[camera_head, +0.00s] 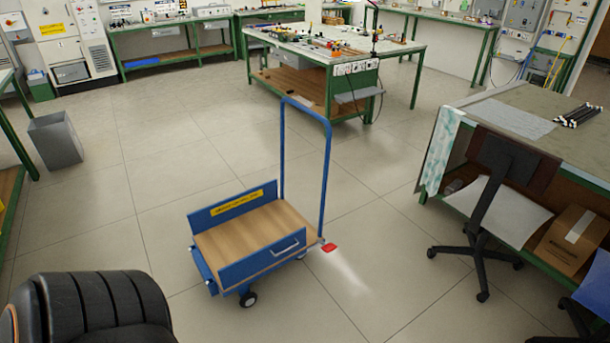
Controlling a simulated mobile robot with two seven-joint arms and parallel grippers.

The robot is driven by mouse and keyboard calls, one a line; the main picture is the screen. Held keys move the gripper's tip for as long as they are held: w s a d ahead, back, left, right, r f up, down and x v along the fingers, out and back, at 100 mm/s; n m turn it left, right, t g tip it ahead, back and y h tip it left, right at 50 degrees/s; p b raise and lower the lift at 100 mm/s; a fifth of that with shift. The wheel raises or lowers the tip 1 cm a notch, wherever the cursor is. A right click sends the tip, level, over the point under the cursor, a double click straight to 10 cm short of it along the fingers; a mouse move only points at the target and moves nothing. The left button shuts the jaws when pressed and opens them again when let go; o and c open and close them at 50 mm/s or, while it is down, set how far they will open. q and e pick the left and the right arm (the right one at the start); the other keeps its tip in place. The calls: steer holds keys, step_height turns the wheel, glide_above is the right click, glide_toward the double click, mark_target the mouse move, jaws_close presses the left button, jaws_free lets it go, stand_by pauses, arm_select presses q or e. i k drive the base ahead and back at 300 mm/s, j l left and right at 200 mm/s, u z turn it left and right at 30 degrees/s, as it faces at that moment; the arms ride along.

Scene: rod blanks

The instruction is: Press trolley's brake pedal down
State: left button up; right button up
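A blue trolley (262,262) with a wooden deck (250,235) stands on the tiled floor near the middle of the camera_head view. Its tall blue handle (326,170) rises at the far right end. A small red brake pedal (329,247) sticks out low at the trolley's right end, near the foot of the handle. I cannot tell whether the pedal is up or down. The deck is empty. Neither of my grippers is in view.
A workbench (560,135) with rods on it stands at the right, with a black office chair (495,195) in front. A grey bin (56,140) stands at the left. A green-framed table (315,60) stands behind the trolley. The floor (370,270) right of the pedal is clear.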

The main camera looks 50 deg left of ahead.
mark_target(328, 248)
steer(key=u, duration=1.25)
steer(key=i+j+z, duration=0.5)
steer(key=i+j, duration=0.15)
steer(key=i, duration=0.5)
steer(key=i+j+z, duration=0.45)
steer(key=i+j, duration=0.6)
